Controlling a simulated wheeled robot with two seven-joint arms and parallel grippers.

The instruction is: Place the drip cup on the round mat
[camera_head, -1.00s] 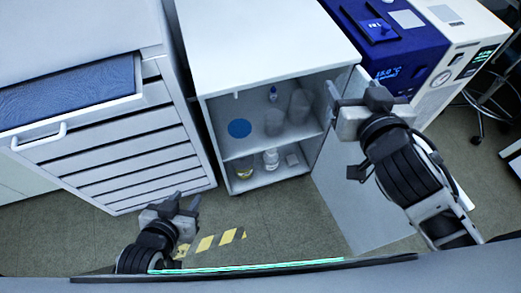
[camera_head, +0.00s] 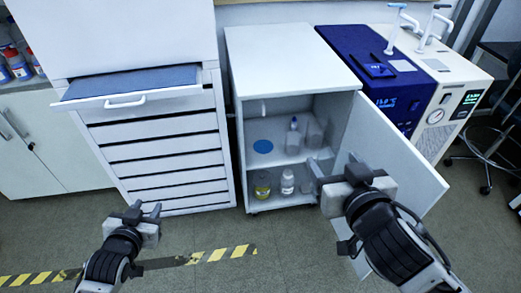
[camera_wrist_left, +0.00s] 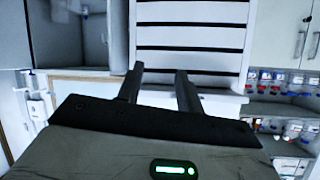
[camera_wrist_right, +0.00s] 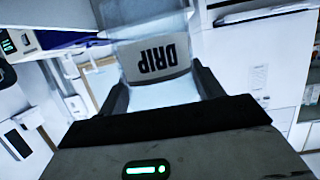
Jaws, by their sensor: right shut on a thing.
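The drip cup (camera_wrist_right: 155,60) is a clear cup with a pale label reading DRIP, upside down in the right wrist view. My right gripper (camera_wrist_right: 158,88) is shut on it, one finger on each side. In the head view my right gripper (camera_head: 331,168) is in front of the open cabinet's right side, and I cannot clearly make out the held cup there. The round mat (camera_head: 263,146) is a blue disc on the cabinet's upper shelf, at the left. My left gripper (camera_head: 145,212) is open and empty, low at the left; its parted fingers show in the left wrist view (camera_wrist_left: 160,85).
The white cabinet (camera_head: 290,55) has its door (camera_head: 405,165) swung open to the right. A small bottle (camera_head: 293,138) and clear vessels stand right of the mat. Bottles (camera_head: 287,181) stand on the lower shelf. A drawer (camera_head: 125,101) juts out at left.

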